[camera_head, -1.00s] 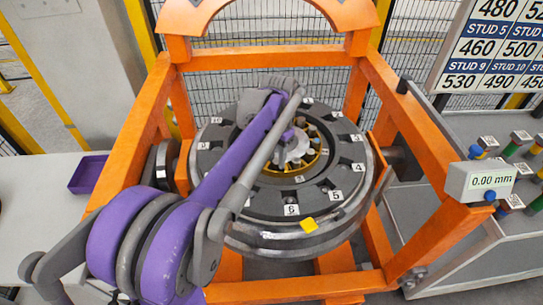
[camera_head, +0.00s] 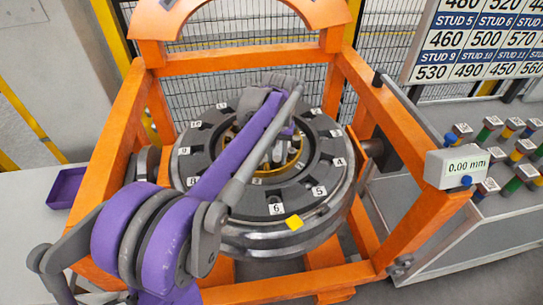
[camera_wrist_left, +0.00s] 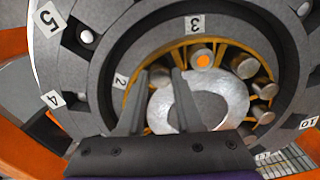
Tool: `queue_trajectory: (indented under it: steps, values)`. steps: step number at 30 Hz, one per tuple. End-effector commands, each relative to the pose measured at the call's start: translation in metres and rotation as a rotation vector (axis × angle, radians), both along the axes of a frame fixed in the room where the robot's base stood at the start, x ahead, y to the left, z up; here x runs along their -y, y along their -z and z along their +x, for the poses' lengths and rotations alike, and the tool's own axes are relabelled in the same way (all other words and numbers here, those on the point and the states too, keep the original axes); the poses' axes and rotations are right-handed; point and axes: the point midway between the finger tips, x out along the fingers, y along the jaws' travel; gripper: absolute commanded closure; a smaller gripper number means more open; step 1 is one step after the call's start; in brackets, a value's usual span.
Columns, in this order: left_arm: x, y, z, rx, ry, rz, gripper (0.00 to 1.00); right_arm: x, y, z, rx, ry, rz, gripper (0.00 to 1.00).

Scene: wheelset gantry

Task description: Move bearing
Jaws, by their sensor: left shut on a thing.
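The bearing, a yellow cage with metal rollers, shows in the middle of the dark ring in the head view (camera_head: 298,155). In the left wrist view the bearing (camera_wrist_left: 245,64) has a bright silver disc at its middle, and one roller end is marked orange. My left gripper (camera_head: 272,158) reaches down into the ring's centre. Its two fingers (camera_wrist_left: 160,75) stand a little apart at the bearing's cage and rollers, shut on the bearing. The fingertips' exact contact is hard to see. My left arm hides part of the ring and bearing. My right gripper is not in view.
The dark wheel (camera_head: 325,180) with numbered labels sits inside an orange gantry frame (camera_head: 395,180). A gauge reading 0.00 mm (camera_head: 460,168) is at the right post. Coloured studs (camera_head: 490,122) stand on a grey bench at right. A purple tray (camera_head: 66,187) lies at left.

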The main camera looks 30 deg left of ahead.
Motion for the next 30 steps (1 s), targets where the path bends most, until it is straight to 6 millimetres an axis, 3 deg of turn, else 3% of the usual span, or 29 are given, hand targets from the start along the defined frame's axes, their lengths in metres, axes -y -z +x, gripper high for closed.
queue_trajectory:
  steps: [15,30]
  values:
    - [0.012,0.0,0.02,0.002,-0.199,-0.002,1.0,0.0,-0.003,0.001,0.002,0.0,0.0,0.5]
    - [0.013,0.0,0.025,0.002,-0.252,-0.002,1.0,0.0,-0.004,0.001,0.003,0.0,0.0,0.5]
